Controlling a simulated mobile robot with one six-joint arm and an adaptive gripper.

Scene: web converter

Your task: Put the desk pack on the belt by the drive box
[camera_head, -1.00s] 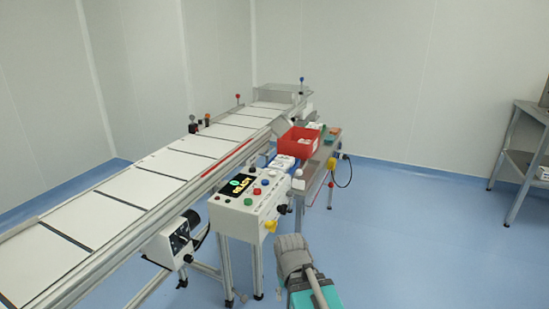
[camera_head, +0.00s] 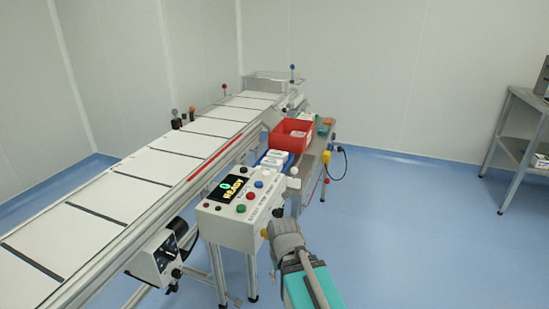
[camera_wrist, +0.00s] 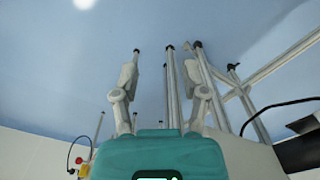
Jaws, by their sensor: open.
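A long conveyor belt (camera_head: 150,165) with white panels and dark cross bars runs from the lower left to the back. A grey-white box with a dark dial face, likely the drive box (camera_head: 152,256), hangs under its near right side. Small white packs (camera_head: 273,157) lie in a blue tray behind the control panel; I cannot tell which pack is the desk pack. My gripper (camera_head: 284,232) is just right of the panel, well away from the belt. In the wrist view my gripper (camera_wrist: 162,80) has its fingers apart with nothing between them.
The control panel (camera_head: 238,213) with a lit display stands between my gripper and the belt. A red bin (camera_head: 291,140) sits on the side table behind it. A metal shelf (camera_head: 512,140) holding a white item stands far right. The blue floor (camera_head: 410,230) between is clear.

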